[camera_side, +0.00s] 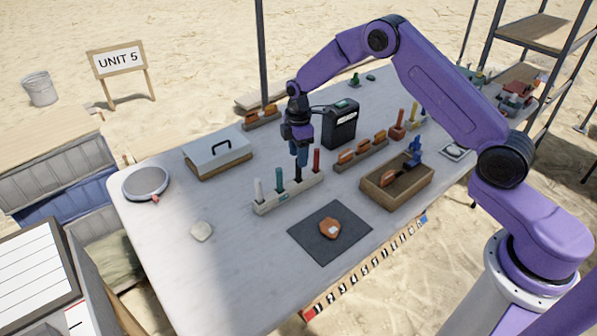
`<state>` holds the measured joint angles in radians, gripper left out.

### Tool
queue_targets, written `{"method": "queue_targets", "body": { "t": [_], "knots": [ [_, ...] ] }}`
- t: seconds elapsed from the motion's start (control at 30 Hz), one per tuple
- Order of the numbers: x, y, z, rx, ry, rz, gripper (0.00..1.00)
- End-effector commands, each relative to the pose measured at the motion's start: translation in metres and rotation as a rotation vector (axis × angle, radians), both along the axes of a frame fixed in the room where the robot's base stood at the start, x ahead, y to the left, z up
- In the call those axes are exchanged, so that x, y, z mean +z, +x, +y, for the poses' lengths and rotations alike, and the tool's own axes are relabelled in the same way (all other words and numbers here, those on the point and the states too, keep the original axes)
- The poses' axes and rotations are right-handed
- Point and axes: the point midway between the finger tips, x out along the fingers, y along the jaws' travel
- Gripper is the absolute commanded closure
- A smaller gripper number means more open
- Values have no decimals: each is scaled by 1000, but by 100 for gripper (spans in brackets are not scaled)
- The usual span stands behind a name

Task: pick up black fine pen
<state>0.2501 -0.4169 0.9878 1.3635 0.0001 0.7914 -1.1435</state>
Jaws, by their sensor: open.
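A pale pen rack (290,194) stands near the middle of the table with a white pen, a teal pen and a red pen upright in it. A dark pen (298,174) stands between the teal and red pens, and looks like the black fine pen. My gripper (301,163) points down right over this dark pen, its fingers at or just above the pen's top. The jaws are open. Whether the fingers surround the pen is too small to tell.
A white pen (259,190), teal pen (279,179) and red pen (316,161) stand close by. A black box (340,125) is behind, a wooden tray (370,197) right. A dark mat (305,232) with a reddish shard (329,229) lies in front. The left front table is mostly clear.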

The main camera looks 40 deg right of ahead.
Motion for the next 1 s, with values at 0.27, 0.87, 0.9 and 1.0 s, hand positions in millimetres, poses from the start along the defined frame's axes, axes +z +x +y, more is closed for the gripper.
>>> {"method": "queue_targets", "body": {
  "t": [0.27, 0.87, 0.9, 1.0],
  "knots": [
    [-20, 1, -2, -1, 0, 2, 51],
    [-61, 5, -4, 0, 0, -1, 51],
    [-60, 5, -4, 0, 0, -1, 60],
    [-60, 5, -4, 0, 0, -1, 93]
  ]
}}
